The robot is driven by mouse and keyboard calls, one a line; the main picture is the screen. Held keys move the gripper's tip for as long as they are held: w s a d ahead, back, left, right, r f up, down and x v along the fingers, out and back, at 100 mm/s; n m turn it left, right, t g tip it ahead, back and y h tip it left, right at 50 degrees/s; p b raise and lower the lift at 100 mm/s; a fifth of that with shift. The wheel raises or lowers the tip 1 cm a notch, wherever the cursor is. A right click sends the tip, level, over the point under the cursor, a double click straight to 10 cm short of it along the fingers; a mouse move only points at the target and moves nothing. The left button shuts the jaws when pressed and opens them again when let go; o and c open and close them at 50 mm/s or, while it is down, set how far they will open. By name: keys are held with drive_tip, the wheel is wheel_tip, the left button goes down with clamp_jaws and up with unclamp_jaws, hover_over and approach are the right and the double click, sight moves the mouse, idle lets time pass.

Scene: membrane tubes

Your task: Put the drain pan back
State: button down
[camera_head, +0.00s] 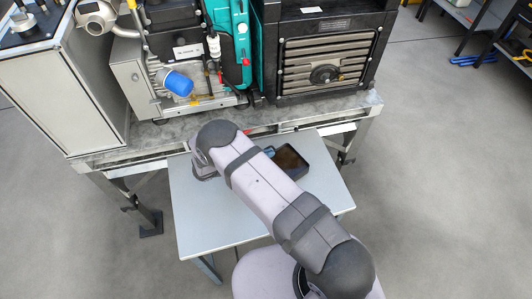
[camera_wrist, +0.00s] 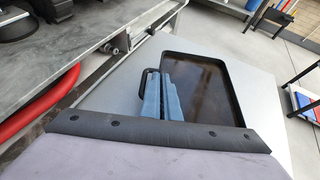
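The drain pan is a shallow black rectangular tray (camera_wrist: 215,88) with a brownish, shiny inside. It appears to lie flat on the small light grey table, and the head view shows it (camera_head: 293,160) just right of my forearm. A black loop handle (camera_wrist: 141,82) shows at its left side in the wrist view. The blue fingers of my gripper (camera_wrist: 162,97) are close together at the pan's left side, beside the handle. Whether they clamp the handle or the wall cannot be told. In the head view my arm hides most of the gripper.
The small table (camera_head: 205,225) stands in front of a metal workbench (camera_head: 165,136) carrying a pump and a louvred black unit (camera_head: 325,55). A red hose or bar (camera_wrist: 35,108) runs along the bench's near side. The table's left part is bare.

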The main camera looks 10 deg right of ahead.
drive_tip(key=shift+f, duration=0.25)
drive_tip(key=c, duration=2)
unclamp_jaws()
drive_tip(key=shift+r, duration=0.2)
drive_tip(key=shift+a+r, duration=0.1)
drive_tip(key=shift+a, duration=0.1)
drive_tip(key=b+v, duration=0.4)
drive_tip(key=v, duration=0.7)
drive_tip(key=shift+s+a+r, duration=0.2)
drive_tip(key=shift+a, duration=0.1)
